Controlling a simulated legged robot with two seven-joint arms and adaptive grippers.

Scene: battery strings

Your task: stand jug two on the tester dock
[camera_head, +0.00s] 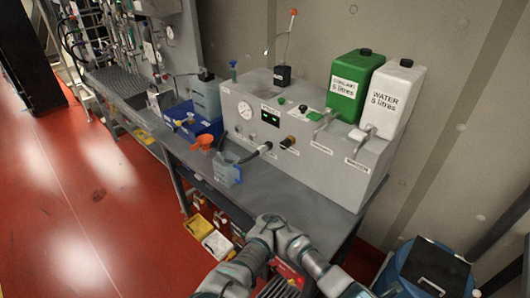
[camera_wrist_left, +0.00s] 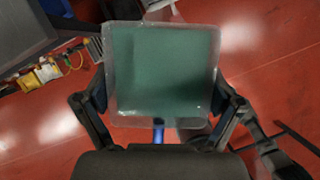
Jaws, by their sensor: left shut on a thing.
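My left gripper (camera_wrist_left: 158,105) is shut on a square, clear-walled jug (camera_wrist_left: 162,70) with dark green contents. The jug fills the middle of the left wrist view, between the two fingers, with red floor behind it. No number on it is readable. In the head view, a clear bluish jug (camera_head: 228,168) stands on the bench in front of the grey tester (camera_head: 300,125), by a black hose. I cannot tell which part is the dock. Neither gripper shows in the head view; only a bent arm of mine is at the bottom.
An orange funnel (camera_head: 202,143) and a blue tray (camera_head: 192,126) are left of the bluish jug. Green (camera_head: 352,85) and white (camera_head: 395,97) canisters stand on the tester. A blue drum (camera_head: 430,270) is at lower right. The bench (camera_head: 290,188) has bare room along its front.

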